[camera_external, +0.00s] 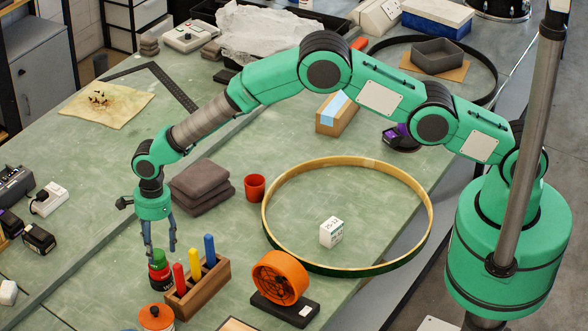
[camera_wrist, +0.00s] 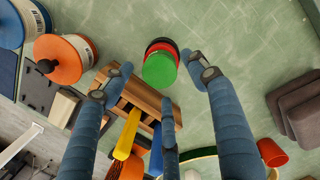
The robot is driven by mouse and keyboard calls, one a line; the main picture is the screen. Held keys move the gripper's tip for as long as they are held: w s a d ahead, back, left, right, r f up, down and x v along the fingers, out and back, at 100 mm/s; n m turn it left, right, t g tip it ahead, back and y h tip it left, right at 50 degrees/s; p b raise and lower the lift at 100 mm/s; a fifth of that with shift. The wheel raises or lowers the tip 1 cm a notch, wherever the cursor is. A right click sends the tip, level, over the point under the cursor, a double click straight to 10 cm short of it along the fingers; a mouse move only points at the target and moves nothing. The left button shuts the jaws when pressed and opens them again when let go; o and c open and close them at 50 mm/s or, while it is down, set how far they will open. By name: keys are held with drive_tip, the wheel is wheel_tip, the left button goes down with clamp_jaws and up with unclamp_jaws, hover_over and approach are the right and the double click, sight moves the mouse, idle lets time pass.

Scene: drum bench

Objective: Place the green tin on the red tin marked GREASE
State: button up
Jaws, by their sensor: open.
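The green tin (camera_external: 157,257) sits on top of a red tin with a dark band (camera_external: 161,276), near the front left of the bench. The green tin's round top (camera_wrist: 160,69) shows in the wrist view, with the red tin's edge (camera_wrist: 163,43) behind it. I cannot read the word GREASE on it. My gripper (camera_external: 160,250) points down over the stack, its blue fingers spread. In the wrist view the open fingers (camera_wrist: 163,78) stand apart on either side of the green tin, with a gap to it, and hold nothing.
A wooden block (camera_external: 205,286) with red, yellow and blue handles stands close right of the stack. An orange-lidded tin (camera_external: 156,318) is in front. An orange wheel on a dark base (camera_external: 281,277), a red cup (camera_external: 255,187), grey folded cloths (camera_external: 201,184) and a large hoop (camera_external: 428,225) lie further right.

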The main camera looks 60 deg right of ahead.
sight(160, 251)
wheel_tip(160, 251, up, 9)
drive_tip(key=shift+d+f+b, duration=0.15)
drive_tip(key=shift+d+b, duration=0.25)
drive_tip(key=shift+b, duration=0.05)
idle(0.6)
